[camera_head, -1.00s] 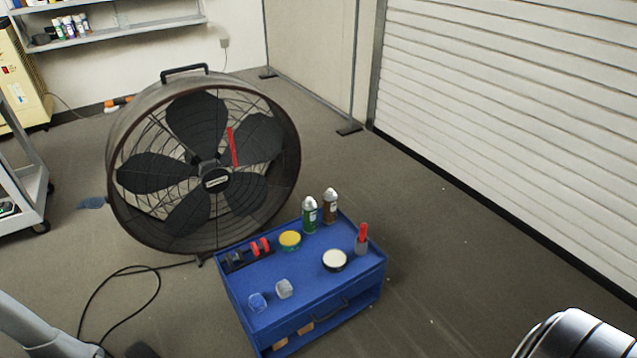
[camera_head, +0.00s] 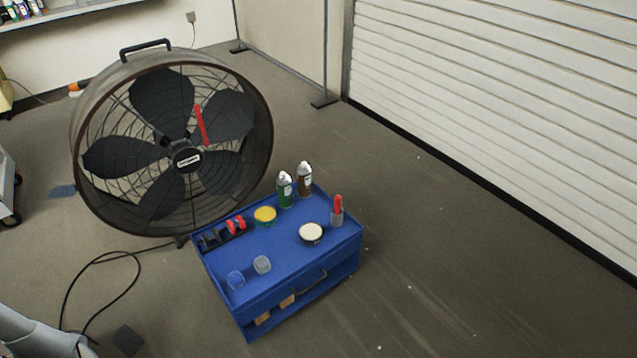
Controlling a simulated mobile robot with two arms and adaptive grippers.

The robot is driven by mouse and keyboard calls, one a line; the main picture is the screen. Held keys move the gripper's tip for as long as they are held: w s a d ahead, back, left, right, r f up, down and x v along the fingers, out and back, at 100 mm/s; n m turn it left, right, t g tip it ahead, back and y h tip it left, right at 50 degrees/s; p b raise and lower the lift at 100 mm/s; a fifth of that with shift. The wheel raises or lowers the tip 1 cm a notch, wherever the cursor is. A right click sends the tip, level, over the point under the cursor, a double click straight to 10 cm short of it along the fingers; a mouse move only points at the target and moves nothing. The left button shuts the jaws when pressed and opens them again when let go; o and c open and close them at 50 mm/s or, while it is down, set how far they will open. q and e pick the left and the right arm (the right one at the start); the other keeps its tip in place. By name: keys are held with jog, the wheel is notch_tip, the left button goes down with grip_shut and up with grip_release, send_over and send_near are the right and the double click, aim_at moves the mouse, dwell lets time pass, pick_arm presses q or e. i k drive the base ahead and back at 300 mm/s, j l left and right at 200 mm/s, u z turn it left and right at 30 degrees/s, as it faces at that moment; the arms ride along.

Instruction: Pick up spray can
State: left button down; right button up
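Two spray cans stand upright side by side at the back edge of the blue toolbox. One is a green spray can (camera_head: 285,189) with a silver top. The other is a brown spray can (camera_head: 305,179) with a light top, just to its right. The blue toolbox (camera_head: 262,295) sits on the floor in the middle of the view. Part of an arm of mine shows at the lower left corner, well away from the cans. Neither gripper is in view.
The toolbox top also holds a yellow-lidded tin (camera_head: 265,215), a white-lidded tin (camera_head: 311,233), a red-handled tool in a cup (camera_head: 337,211) and small clear cups. A large drum fan (camera_head: 180,150) stands behind left. A black cable (camera_head: 75,270) lies left. Floor at right is clear.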

aim_at(305, 182)
jog(key=u, duration=2.4)
jog(key=z, duration=2.4)
jog(key=i+l+u, duration=0.15)
jog(key=i+l, duration=0.4)
